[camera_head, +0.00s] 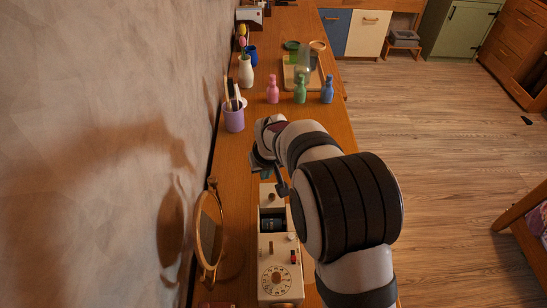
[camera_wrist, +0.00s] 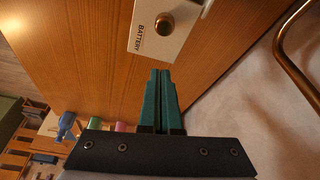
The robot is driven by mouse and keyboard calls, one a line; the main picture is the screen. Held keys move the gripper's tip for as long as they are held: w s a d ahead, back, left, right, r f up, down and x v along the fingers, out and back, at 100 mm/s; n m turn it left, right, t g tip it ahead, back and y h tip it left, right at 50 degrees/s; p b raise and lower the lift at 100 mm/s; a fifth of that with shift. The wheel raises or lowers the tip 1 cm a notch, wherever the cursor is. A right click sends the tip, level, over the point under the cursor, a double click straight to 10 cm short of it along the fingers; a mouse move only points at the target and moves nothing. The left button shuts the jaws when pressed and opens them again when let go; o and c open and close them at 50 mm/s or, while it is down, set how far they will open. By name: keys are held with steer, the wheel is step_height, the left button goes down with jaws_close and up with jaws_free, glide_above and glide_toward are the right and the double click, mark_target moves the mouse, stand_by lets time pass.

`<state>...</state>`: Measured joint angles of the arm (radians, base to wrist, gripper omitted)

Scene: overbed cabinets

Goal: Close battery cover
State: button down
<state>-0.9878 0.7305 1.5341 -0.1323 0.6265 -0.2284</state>
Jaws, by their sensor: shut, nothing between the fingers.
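A cream device (camera_head: 265,255) with a round dial stands on the wooden counter at the bottom of the head view. Its battery compartment (camera_head: 272,222) is open, with a dark battery-like object inside. The cream battery cover (camera_head: 269,192) lies at the compartment's far end and carries a small knob. In the wrist view the cover (camera_wrist: 183,32) shows the word BATTERY and a brass knob (camera_wrist: 164,24). My gripper (camera_wrist: 160,72) has its green fingers together and empty, pointing toward the knob and apart from it in the picture. In the head view my gripper (camera_head: 265,172) is just beyond the cover, partly hidden by my arm.
A round mirror (camera_head: 209,235) stands left of the device, near the wall. A purple cup (camera_head: 234,118) with brushes and pink (camera_head: 272,92), green (camera_head: 300,92) and blue (camera_head: 327,92) bottles stand farther back. A wooden tray (camera_head: 300,75) lies behind them.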

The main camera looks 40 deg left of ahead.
mark_target(269, 191)
steer(key=shift+s+d+r, duration=0.1)
steer(key=shift+s+d, duration=0.45)
steer(key=shift+d, duration=0.35)
steer(key=shift+s+d, duration=0.5)
steer(key=shift+d, duration=0.35)
steer(key=s+d, duration=0.5)
steer(key=shift+d, duration=0.1)
steer(key=shift+w, duration=0.1)
